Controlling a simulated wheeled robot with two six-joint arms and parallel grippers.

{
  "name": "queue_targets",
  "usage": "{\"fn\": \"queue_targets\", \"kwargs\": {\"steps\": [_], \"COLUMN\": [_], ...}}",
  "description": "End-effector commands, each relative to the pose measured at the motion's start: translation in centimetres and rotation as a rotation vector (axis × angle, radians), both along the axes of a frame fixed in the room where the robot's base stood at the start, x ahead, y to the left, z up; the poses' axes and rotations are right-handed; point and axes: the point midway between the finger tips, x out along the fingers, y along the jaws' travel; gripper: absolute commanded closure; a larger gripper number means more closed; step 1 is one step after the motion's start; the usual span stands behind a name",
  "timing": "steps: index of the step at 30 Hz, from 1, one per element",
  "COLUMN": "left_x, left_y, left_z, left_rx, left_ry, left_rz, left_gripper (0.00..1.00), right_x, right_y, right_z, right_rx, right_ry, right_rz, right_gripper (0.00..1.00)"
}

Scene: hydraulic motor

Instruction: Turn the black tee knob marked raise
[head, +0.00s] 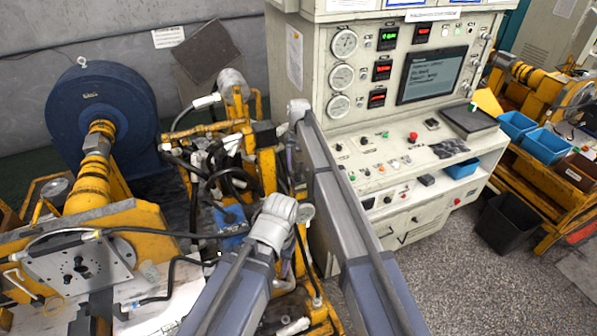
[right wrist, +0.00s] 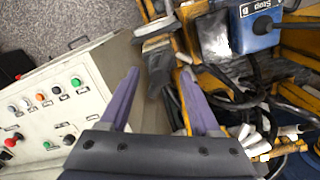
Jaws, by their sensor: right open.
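I cannot read a label "raise" anywhere, so I cannot tell which knob is the black tee knob. Small black knobs and buttons sit on the sloped panel of the grey control console (head: 385,172), too small to make out. My right gripper (right wrist: 158,74) is open and empty in the right wrist view, its two purple fingers apart above the gap between console and yellow rig. In the head view its arm covers most of it. My left arm ends near the rig at lower centre, and its fingers are not clear. The console's button panel (right wrist: 58,112) lies left of my right gripper.
A yellow rig (head: 262,165) with black hoses stands left of the console. On it, a blue box (head: 232,222) with a black knob also shows in the right wrist view (right wrist: 240,30). A black bin (head: 508,224) and blue trays (head: 545,143) stand right. Speckled floor between is clear.

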Motion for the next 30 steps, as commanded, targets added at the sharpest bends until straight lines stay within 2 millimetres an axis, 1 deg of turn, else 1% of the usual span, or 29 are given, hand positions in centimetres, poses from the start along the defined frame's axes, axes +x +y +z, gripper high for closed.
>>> {"fn": "queue_targets", "kwargs": {"steps": [1,9,10,26,27,30], "left_x": [0.01,0.0,0.0,0.0,0.0,0.0], "left_y": [-0.01,0.0,0.0,0.0,0.0,0.0], "left_z": [-0.51,-0.42,-0.42,-0.43,-0.43,-0.43], "left_rx": [0.0,0.0,0.0,0.0,0.0,0.0], "left_ry": [0.0,0.0,0.0,0.0,0.0,0.0], "left_rz": [0.0,0.0,0.0,0.0,0.0,0.0], "left_gripper": [0.52,0.52,0.52,0.52,0.52,0.52], "right_x": [0.0,0.0,0.0,0.0,0.0,0.0], "right_y": [0.01,0.0,0.0,0.0,0.0,0.0], "right_z": [-0.51,-0.42,-0.42,-0.43,-0.43,-0.43], "right_rx": [0.0,0.0,0.0,0.0,0.0,0.0], "right_ry": [0.0,0.0,0.0,0.0,0.0,0.0], "right_rz": [0.0,0.0,0.0,0.0,0.0,0.0], "right_gripper": [0.36,0.36,0.37,0.97,1.0,1.0]}}
